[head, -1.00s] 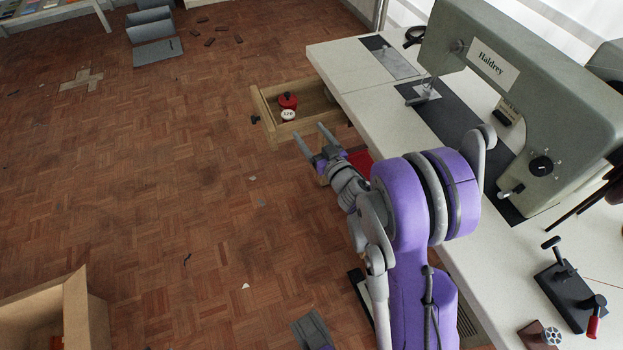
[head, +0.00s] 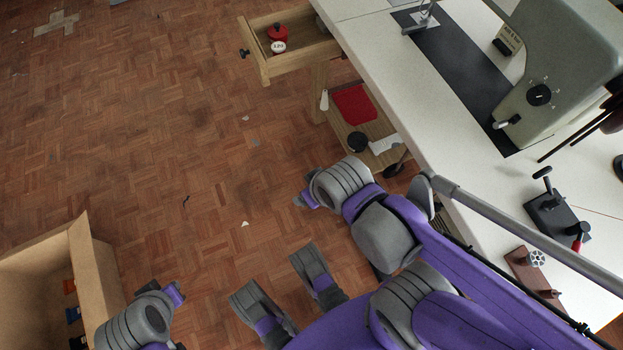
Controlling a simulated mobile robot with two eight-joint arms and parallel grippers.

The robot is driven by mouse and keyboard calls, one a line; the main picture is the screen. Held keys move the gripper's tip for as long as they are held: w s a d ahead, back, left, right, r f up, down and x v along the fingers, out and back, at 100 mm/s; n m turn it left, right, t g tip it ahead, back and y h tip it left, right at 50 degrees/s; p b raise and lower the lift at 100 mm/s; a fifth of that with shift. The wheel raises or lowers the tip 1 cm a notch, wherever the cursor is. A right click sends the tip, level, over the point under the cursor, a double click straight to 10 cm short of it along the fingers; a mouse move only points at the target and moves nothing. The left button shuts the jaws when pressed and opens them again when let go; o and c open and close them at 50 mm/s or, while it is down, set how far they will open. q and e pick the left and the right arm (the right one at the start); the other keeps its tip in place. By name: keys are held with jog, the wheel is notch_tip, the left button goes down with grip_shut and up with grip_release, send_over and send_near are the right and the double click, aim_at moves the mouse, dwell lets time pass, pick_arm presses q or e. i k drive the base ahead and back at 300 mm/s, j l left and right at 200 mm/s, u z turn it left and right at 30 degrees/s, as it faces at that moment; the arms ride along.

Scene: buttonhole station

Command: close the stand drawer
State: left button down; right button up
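The stand drawer (head: 262,71) is pulled out from under the left edge of the white table, in the upper middle. It is a pale wooden box with a dark knob (head: 244,53) on its left-facing front. A red item (head: 278,33) and a white-topped item (head: 278,47) sit inside. My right gripper (head: 302,200) is below the drawer in the picture, clear of it, left of the table edge. My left gripper (head: 176,292) is at the lower left, far from the drawer. The fingers of both are foreshortened or hidden, so their opening does not show.
The white table (head: 365,50) carries a grey sewing machine (head: 570,60) and small tools. A low shelf below the drawer holds a red item (head: 355,104) and a black round thing (head: 357,142). A cardboard box (head: 95,265) stands at lower left. The floor left of the drawer is clear.

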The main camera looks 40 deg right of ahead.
aim_at(314, 47)
jog(key=j+z, duration=0.2)
jog(key=z, duration=0.25)
jog(key=j+z, duration=0.15)
jog(key=z, duration=0.35)
jog(key=i+j+z, duration=0.15)
jog(key=i+z, duration=0.15)
jog(key=i+j+z, duration=0.35)
jog(key=k+l, duration=0.05)
jog(key=l, duration=0.05)
